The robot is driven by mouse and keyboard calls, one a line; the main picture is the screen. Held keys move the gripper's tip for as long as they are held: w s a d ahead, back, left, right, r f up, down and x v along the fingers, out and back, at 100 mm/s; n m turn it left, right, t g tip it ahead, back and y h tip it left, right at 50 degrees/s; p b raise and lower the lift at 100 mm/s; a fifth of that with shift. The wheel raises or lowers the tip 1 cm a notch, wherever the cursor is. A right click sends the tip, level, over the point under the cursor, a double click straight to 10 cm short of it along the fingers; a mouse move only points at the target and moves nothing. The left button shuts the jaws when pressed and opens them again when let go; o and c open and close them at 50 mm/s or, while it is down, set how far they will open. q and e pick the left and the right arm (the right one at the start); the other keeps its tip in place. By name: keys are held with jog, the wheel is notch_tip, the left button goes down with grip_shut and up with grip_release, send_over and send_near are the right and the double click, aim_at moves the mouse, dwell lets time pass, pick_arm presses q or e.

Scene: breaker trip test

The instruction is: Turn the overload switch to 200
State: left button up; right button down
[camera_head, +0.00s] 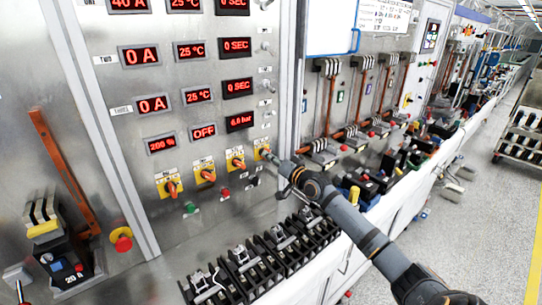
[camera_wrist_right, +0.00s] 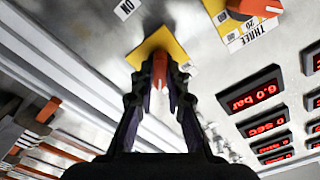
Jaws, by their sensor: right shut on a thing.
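A row of rotary switches with orange knobs on yellow plates runs along the grey panel. Their small labels are too blurred to read in the head view, so I cannot tell which is the overload switch. My right gripper (camera_head: 272,158) is at the rightmost switch (camera_head: 260,144). In the right wrist view, my right gripper (camera_wrist_right: 160,78) is shut on an orange knob (camera_wrist_right: 160,62), with its yellow plate (camera_wrist_right: 172,40) behind. A red display (camera_head: 161,145) reads 200 % above the leftmost switch (camera_head: 169,185). My left gripper is not in view.
Green (camera_head: 191,208) and red (camera_head: 225,193) push buttons sit under the switches. Black clamp blocks (camera_head: 240,262) line the bench edge below. A red emergency button (camera_head: 122,240) is at the left. The floor on the right has free room.

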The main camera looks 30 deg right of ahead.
jog(key=shift+r+m, duration=0.1)
jog(key=shift+m, duration=0.4)
jog(key=c, duration=1.6)
grip_release()
jog(key=shift+o, duration=1.3)
jog(key=shift+w+a, duration=0.1)
jog(key=shift+w, duration=0.05)
notch_tip(320, 180, up, 10)
jog(key=shift+f, duration=0.1)
